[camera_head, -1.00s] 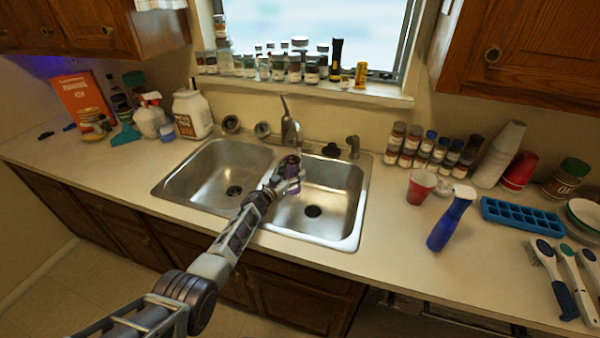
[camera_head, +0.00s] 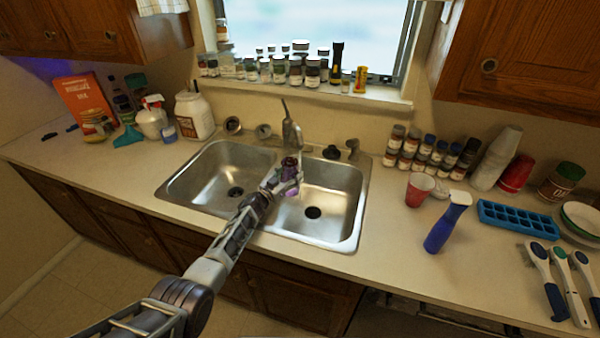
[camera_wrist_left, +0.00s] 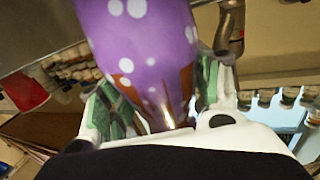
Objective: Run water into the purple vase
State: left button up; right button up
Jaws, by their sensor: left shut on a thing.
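My left gripper (camera_head: 284,183) is shut on the purple vase (camera_head: 290,172), over the divider between the two sink basins. In the left wrist view the vase (camera_wrist_left: 145,45) is purple with white dots and sits between the two fingers (camera_wrist_left: 150,105). The faucet (camera_head: 291,130) stands just behind the vase, with its spout close above the vase's top. I cannot make out any running water. A faucet also shows in the left wrist view (camera_wrist_left: 229,28). My right gripper is not in view.
The sink has a left basin (camera_head: 215,170) and a right basin (camera_head: 330,205), both empty. A dark knob (camera_head: 331,152) and a sprayer (camera_head: 352,148) stand behind the right basin. Spice jars (camera_head: 430,150) line the back.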

aim_at(287, 172)
pick_arm(q)
jog(key=shift+s+a+r, duration=0.15)
jog(key=shift+a+r, duration=0.05)
jog(key=shift+r, duration=0.35)
jog(key=shift+s+a+r, duration=0.1)
jog(key=shift+a+r, duration=0.1)
jog(key=shift+r, duration=0.35)
jog(key=shift+s+d+r, duration=0.1)
jog(key=shift+s+r, duration=0.3)
jog(key=shift+r, duration=0.1)
jog(key=shift+s+b, duration=0.1)
jog(key=shift+b, duration=0.2)
